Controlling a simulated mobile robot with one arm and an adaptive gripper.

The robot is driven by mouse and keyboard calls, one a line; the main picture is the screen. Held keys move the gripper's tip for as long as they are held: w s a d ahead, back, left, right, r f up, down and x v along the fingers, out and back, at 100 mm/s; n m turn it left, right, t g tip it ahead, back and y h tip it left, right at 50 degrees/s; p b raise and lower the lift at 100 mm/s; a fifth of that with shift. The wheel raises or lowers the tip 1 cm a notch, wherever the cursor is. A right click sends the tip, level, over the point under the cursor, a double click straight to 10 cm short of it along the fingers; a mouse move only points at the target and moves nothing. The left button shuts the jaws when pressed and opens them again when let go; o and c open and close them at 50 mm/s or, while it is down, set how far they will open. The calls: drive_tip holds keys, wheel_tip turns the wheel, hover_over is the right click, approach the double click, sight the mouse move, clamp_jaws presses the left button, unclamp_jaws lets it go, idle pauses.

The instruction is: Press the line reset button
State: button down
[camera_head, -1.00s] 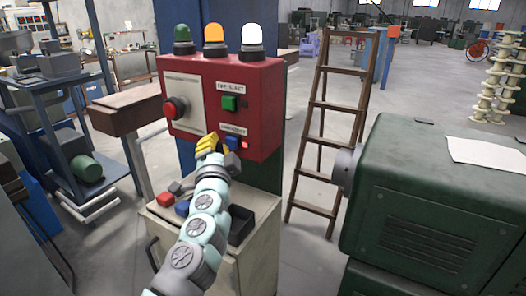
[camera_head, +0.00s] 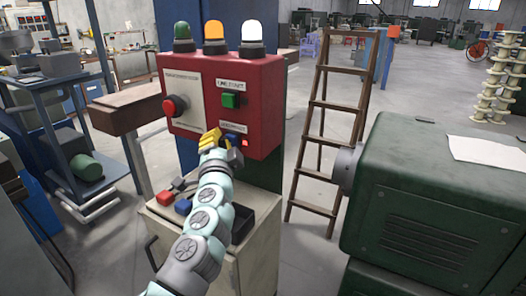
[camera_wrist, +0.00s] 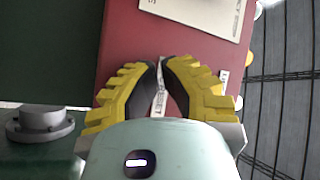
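The red control box (camera_head: 262,75) carries a green button (camera_head: 231,101) under one label and a blue button (camera_head: 232,139) under a lower label. My gripper (camera_head: 210,138) is in front of the lower face, just left of the blue button. In the wrist view my gripper (camera_wrist: 161,62) has its yellow fingers drawn together, tips meeting or nearly so, holding nothing. The red panel (camera_wrist: 125,35) is behind them. The blue button is not visible there, and I cannot tell whether the tips touch the panel.
A pale cabinet (camera_head: 258,262) below the box holds small coloured parts and a dark tray (camera_head: 242,224). A wooden ladder (camera_head: 316,150) stands right of the box. A green machine (camera_head: 440,200) fills the right foreground. Signal lamps (camera_head: 214,36) top the box.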

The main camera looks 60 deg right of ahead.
drive_tip(key=shift+d, duration=0.25)
drive_tip(key=shift+a, duration=0.1)
idle(0.4)
drive_tip(key=shift+a, duration=0.8)
drive_tip(key=shift+s+a, duration=0.15)
drive_tip(key=shift+a, duration=1.15)
drive_tip(key=shift+s+a, duration=0.1)
drive_tip(key=shift+a, duration=1.15)
